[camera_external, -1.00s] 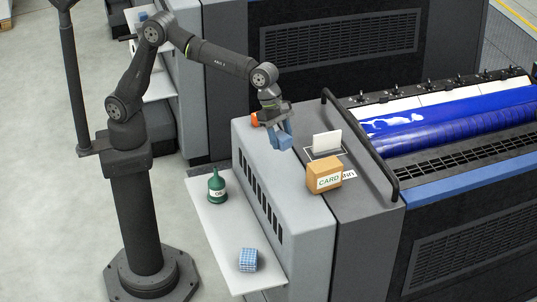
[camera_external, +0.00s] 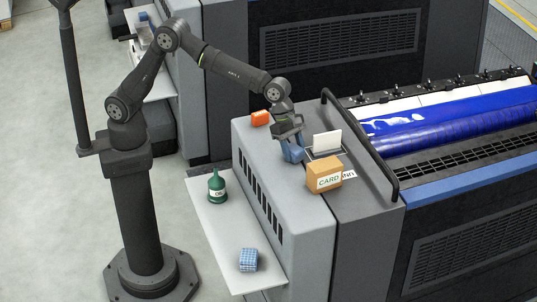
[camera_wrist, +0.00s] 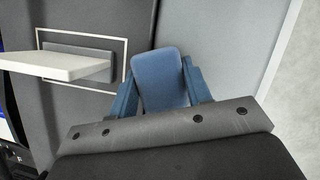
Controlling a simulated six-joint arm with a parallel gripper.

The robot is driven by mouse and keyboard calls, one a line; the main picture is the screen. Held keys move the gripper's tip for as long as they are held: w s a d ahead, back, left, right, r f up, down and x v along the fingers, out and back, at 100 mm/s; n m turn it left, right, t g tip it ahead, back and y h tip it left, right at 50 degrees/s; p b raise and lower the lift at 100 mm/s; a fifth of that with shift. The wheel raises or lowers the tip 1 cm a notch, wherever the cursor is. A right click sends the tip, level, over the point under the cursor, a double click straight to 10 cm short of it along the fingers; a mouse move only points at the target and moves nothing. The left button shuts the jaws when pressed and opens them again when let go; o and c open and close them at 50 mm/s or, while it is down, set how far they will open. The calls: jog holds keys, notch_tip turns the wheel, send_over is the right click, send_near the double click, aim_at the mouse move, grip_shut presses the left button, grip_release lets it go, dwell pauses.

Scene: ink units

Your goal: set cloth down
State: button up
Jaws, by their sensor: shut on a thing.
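My gripper (camera_external: 291,152) is over the grey top of the machine, just left of a white upright card. It is shut on a plain blue, round-cornered pad that looks like a folded cloth (camera_wrist: 160,82). In the wrist view the cloth sits between the two blue fingers. In the external view the fingers and cloth blend together, and I cannot tell whether the cloth touches the surface. A blue-and-white checked bundle (camera_external: 248,260) lies on the white side shelf, well away from my gripper.
A tan CARD box (camera_external: 324,176) is close in front. A green bottle (camera_external: 216,186) stands on the shelf (camera_external: 225,225). A black rail (camera_external: 360,145) runs at right.

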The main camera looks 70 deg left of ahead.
aim_at(297, 150)
jog(key=o, duration=1)
jog(key=shift+c, duration=0.2)
jog(key=v, duration=1.2)
jog(key=shift+d, duration=0.1)
jog(key=x, duration=1.1)
jog(key=shift+f, duration=0.3)
jog(key=shift+w+d+r, duration=0.1)
jog(key=shift+w+d, duration=0.05)
jog(key=shift+d, duration=0.05)
jog(key=shift+a+r, duration=0.1)
jog(key=shift+r, duration=1.65)
jog(key=shift+f, duration=0.1)
